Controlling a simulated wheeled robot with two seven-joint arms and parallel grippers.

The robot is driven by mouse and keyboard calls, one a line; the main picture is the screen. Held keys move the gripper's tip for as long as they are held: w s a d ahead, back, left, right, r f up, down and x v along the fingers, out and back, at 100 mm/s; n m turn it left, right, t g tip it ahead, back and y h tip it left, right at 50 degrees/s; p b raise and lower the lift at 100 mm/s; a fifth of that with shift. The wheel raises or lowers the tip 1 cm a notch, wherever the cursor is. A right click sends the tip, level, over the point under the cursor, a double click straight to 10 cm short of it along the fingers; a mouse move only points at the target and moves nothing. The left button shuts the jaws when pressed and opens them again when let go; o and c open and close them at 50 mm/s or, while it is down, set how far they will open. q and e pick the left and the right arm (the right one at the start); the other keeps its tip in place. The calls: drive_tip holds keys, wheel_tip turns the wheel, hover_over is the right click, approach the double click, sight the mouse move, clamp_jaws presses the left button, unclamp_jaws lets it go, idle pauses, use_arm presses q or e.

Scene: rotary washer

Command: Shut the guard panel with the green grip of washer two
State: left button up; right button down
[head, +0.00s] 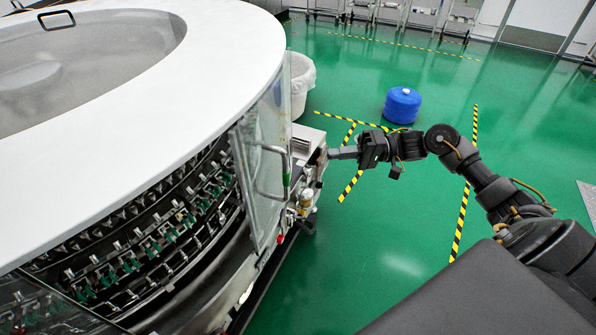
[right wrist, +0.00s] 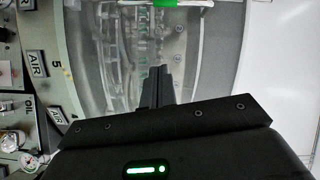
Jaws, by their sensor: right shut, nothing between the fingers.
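The clear guard panel (head: 262,165) stands swung out at the right side of the round washer (head: 215,60), beside an uncovered section with rows of bottle clamps. Its bent metal handle (head: 270,149) carries a green grip (head: 286,180). My right gripper (head: 332,154) is shut and empty, to the right of the handle and apart from it, pointing toward the panel. In the right wrist view, the shut fingers (right wrist: 157,88) point at the clear panel (right wrist: 200,60), and the green grip (right wrist: 166,3) shows at the top edge. My left gripper is not in view.
A metal box with fittings (head: 308,150) juts from the washer near my fingertips. Gauges and AIR labels (right wrist: 35,64) line the left in the right wrist view. A white bin (head: 300,85) and blue drum (head: 402,105) stand behind.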

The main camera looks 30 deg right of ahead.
drive_tip(key=shift+s+a+r+m+y, duration=0.1)
drive_tip(key=shift+s+m+y, duration=0.05)
drive_tip(key=shift+m, duration=0.45)
drive_tip(key=shift+s+r+m+y, duration=0.1)
drive_tip(key=shift+s+m+y, duration=0.05)
drive_tip(key=shift+m, duration=0.45)
drive_tip(key=p, duration=0.3)
approach(274, 161)
drive_tip(key=x, duration=0.4)
drive_tip(key=shift+w+a, duration=0.1)
drive_tip(key=shift+a, duration=0.05)
drive_tip(key=s, duration=0.1)
drive_tip(key=s+a, duration=0.1)
drive_tip(key=s+p, duration=0.1)
drive_tip(key=shift+a+f, duration=0.15)
drive_tip(key=shift+a, duration=0.25)
